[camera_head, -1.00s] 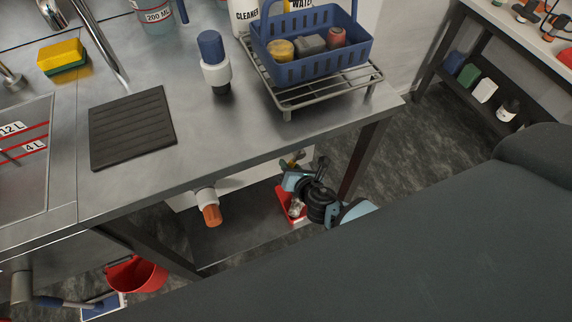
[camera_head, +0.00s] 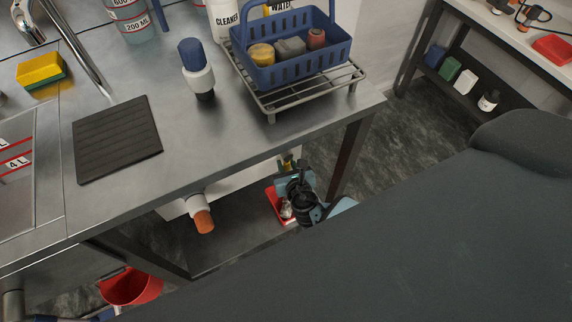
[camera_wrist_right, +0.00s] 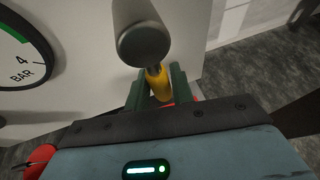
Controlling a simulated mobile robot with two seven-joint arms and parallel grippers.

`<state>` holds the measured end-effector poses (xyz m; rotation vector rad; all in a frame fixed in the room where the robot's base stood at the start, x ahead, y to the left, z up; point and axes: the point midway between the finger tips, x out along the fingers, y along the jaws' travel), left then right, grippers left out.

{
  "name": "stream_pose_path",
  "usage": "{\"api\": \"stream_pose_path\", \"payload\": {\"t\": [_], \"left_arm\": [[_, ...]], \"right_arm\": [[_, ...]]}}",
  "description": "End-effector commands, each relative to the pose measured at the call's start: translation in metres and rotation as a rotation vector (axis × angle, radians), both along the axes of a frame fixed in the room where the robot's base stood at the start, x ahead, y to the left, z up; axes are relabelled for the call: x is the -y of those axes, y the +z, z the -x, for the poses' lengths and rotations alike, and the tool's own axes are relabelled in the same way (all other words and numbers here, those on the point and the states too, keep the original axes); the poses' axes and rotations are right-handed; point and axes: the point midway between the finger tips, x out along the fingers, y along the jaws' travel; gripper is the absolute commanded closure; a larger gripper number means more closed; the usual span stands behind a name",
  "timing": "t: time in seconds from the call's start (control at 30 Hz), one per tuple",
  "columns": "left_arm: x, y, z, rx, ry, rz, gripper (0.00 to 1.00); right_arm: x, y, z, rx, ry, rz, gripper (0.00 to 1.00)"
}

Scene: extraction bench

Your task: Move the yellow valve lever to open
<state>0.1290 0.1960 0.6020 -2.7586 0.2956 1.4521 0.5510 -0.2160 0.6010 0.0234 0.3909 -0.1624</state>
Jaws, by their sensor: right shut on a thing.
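The yellow valve lever (camera_wrist_right: 157,84) shows in the right wrist view, below a round grey end piece (camera_wrist_right: 145,43) in front of a pale panel. My right gripper (camera_wrist_right: 158,92) has its two dark green fingers on either side of the lever and is shut on it. In the head view my right gripper (camera_head: 287,173) is under the front edge of the bench, near its right leg. Only a small part of the lever shows there, and the valve body is hidden by the bench top. My left gripper is not in view.
A pressure gauge (camera_wrist_right: 17,52) sits left of the lever. A white fitting with an orange end (camera_head: 204,222) sticks out under the bench edge. A red tray (camera_head: 277,205) lies below my right gripper. A blue basket (camera_head: 290,74) stands on a rack on the bench.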

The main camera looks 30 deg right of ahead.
Motion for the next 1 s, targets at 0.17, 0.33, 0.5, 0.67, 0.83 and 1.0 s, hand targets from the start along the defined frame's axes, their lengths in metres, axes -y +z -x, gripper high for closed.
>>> {"api": "stream_pose_path", "payload": {"t": [0.17, 0.33, 0.5, 0.67, 0.83, 1.0], "left_arm": [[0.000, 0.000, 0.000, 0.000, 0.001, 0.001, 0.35], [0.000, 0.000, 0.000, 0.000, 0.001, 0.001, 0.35], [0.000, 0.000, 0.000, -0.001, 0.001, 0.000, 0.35], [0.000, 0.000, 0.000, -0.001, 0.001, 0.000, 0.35], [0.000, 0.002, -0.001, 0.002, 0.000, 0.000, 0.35], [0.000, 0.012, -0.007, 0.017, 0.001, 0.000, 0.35]], "right_arm": [[0.002, 0.000, 0.000, 0.001, 0.001, 0.013, 1.00], [0.002, 0.000, 0.000, 0.001, 0.000, 0.014, 0.75], [0.002, 0.000, 0.000, 0.000, 0.000, 0.011, 0.55], [0.001, 0.000, 0.000, 0.001, 0.000, 0.009, 0.55], [0.000, 0.002, 0.004, 0.000, 0.001, 0.007, 0.55], [-0.002, 0.012, 0.023, 0.002, 0.001, 0.008, 0.55]]}}
